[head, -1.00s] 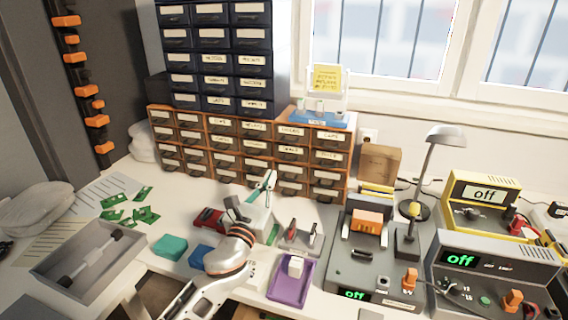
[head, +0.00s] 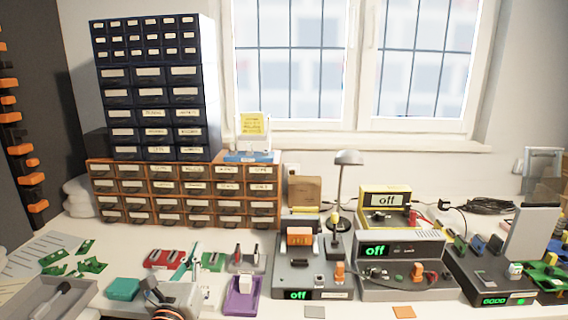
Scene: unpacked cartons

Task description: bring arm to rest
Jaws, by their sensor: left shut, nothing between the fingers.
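My left gripper (head: 152,288) shows at the bottom left of the head view, above the front part of the bench. Its dark fingers are shut and empty. My wrist with its orange ring is cut off by the lower picture edge. A white holder (head: 187,292) with a teal-handled tool (head: 190,262) stands just right of the gripper and is partly hidden by it. A teal block (head: 122,289) lies left of the gripper. My right gripper is not in view.
A purple tray (head: 242,297) and a grey instrument (head: 310,270) stand to the right. A grey tray (head: 85,298) and green circuit boards (head: 90,265) lie left. A red item (head: 165,259) lies behind the gripper. Drawer cabinets (head: 185,195) and a lamp (head: 340,190) stand at the back.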

